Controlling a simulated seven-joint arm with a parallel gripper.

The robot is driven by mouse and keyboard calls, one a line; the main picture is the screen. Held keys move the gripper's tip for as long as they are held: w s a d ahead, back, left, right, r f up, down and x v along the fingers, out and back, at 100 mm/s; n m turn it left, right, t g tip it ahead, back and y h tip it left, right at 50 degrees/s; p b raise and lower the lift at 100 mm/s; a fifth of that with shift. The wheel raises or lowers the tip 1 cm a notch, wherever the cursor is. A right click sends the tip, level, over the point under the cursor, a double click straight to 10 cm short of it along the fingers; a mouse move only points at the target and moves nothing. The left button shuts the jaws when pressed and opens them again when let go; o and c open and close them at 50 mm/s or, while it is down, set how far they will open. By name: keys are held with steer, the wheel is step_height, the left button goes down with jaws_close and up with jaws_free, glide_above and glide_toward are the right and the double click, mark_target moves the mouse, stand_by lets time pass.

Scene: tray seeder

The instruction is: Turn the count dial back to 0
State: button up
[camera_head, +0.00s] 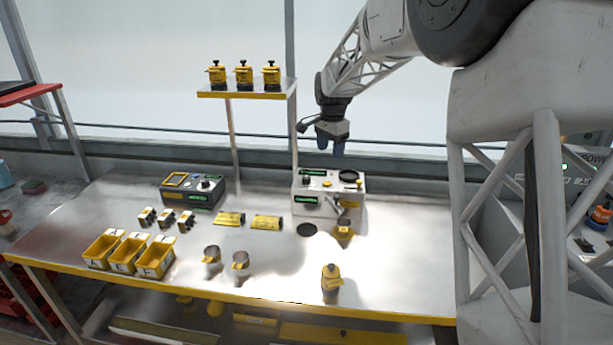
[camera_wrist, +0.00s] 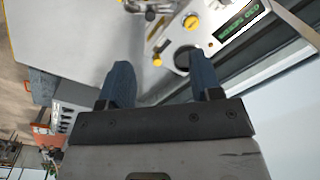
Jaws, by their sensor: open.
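A white machine (camera_head: 318,208) stands at the back of the bench, with green displays, a small dark knob (camera_head: 306,181), a yellow knob (camera_head: 327,183) and a dark round opening (camera_head: 349,175) on top. A dark grey box (camera_head: 180,198) to its left has a yellow-framed panel, a green display and a round knob (camera_head: 205,184). I cannot read which knob is the count dial or its setting. My gripper (camera_head: 330,148) is open and empty above the white machine. In the wrist view, its blue fingers (camera_wrist: 160,78) point towards that machine's top (camera_wrist: 215,30), touching nothing.
Yellow bins (camera_head: 155,274), small black-and-yellow parts, yellow packets (camera_head: 266,222) and metal cups (camera_head: 212,264) stand on the bench's left and middle. A yellow-topped container (camera_head: 331,290) stands at the front. A raised shelf (camera_head: 245,94) holds three yellow items, left of my gripper.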

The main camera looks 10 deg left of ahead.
steer(key=m, duration=0.2)
glide_above(306, 177)
step_height(306, 177, down, 8)
steer(key=shift+r, duration=0.15)
steer(key=shift+f, duration=3.9)
steer(key=c, duration=0.9)
